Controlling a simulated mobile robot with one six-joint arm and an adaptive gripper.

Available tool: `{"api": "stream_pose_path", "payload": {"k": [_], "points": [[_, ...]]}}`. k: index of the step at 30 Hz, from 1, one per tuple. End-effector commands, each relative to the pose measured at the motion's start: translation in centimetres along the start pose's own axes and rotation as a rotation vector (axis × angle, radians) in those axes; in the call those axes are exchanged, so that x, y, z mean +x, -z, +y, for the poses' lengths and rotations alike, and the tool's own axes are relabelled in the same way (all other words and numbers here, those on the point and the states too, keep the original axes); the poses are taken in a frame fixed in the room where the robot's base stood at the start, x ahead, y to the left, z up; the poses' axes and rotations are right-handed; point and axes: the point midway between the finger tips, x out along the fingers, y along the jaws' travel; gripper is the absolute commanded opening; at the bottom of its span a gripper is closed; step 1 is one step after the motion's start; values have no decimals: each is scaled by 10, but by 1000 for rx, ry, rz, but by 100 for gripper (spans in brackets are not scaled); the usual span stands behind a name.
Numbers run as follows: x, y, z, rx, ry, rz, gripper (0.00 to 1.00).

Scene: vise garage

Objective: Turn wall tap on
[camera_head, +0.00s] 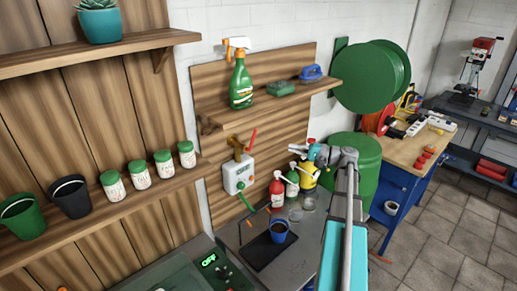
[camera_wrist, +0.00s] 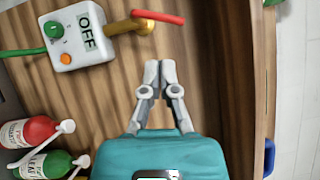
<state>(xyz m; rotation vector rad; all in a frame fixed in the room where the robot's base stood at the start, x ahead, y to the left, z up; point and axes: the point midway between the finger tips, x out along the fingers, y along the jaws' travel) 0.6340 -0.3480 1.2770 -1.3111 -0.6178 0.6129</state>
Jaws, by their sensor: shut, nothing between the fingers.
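The brass wall tap (camera_head: 238,153) is on the wooden wall panel, with a red lever (camera_head: 252,139) slanting up and right. In the wrist view the tap (camera_wrist: 122,27) is at the top, and its red lever (camera_wrist: 160,17) lies nearly level across the picture. Just below the tap, in the head view, is a white control box (camera_head: 237,174). In the wrist view this box (camera_wrist: 75,38) reads OFF and has an orange button. My gripper (camera_wrist: 160,72) is shut and empty, its fingertips apart from the lever, which appears above them in the wrist view.
Red (camera_wrist: 27,131) and green (camera_wrist: 48,164) spray bottles stand close by. A shelf (camera_head: 265,100) above the tap carries a green spray bottle (camera_head: 240,82) and sponges. A blue cup (camera_head: 279,231) stands on the bench below. A green hose reel (camera_head: 370,77) hangs to the right.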

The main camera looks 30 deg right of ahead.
Motion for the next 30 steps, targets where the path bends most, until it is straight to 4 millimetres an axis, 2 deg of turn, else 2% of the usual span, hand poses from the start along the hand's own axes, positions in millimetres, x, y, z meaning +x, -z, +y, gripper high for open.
{"api": "stream_pose_path", "payload": {"k": [4,17,23,30], "points": [[-12,-1,-1,26,45,-17,0],[-11,-2,-3,29,49,-19,0],[-3,-2,-4,29,48,-19,0],[21,-2,-5,28,48,-20,0]]}}
